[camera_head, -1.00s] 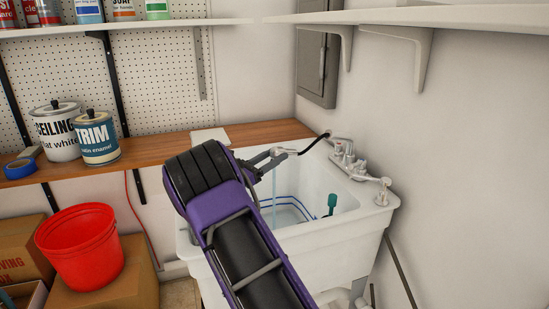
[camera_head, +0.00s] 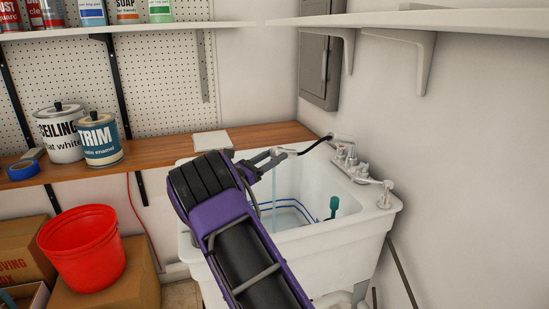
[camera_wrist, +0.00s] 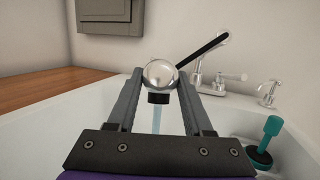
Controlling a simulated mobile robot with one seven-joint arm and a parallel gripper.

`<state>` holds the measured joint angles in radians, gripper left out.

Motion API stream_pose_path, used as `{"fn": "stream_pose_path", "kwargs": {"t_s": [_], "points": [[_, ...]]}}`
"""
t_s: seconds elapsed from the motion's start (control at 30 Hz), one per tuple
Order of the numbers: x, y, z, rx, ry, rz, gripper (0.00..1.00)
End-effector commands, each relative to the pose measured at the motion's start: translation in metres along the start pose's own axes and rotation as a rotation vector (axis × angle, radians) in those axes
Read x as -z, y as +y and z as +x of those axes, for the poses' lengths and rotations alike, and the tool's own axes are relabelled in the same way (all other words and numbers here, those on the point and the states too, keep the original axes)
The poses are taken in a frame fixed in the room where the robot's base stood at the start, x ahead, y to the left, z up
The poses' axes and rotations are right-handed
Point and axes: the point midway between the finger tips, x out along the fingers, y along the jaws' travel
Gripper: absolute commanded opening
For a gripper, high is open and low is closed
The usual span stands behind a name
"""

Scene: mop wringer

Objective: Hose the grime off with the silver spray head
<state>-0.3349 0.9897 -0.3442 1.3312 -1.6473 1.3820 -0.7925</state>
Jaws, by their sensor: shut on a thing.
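The silver spray head (camera_wrist: 159,74) is held between the two fingers of my gripper (camera_wrist: 160,84) in the wrist view. A stream of water (camera_wrist: 158,118) falls from its dark nozzle into the white utility sink (camera_head: 345,232). In the head view my gripper (camera_head: 273,158) reaches over the sink's left side, with the spray head (camera_head: 284,151) small at its tip. A black hose (camera_wrist: 203,48) runs from the spray head to the faucet (camera_head: 345,154). I cannot make out grime on the basin; part of the basin is hidden by my arm.
A teal plunger-like tool (camera_wrist: 268,138) stands in the sink's right part. A soap dispenser (camera_head: 385,192) is on the right rim. Paint cans (camera_head: 100,139) stand on the wooden counter (camera_head: 165,150). A red bucket (camera_head: 82,248) sits on a box at left. Shelves hang above.

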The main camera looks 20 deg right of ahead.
Motion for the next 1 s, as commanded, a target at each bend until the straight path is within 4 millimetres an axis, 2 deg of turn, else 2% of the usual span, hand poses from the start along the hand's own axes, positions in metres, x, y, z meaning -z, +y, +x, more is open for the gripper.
{"fn": "stream_pose_path", "kwargs": {"t_s": [1.0], "points": [[0.001, 0.016, 0.006, 0.001, -0.001, 0.000, 0.00]]}}
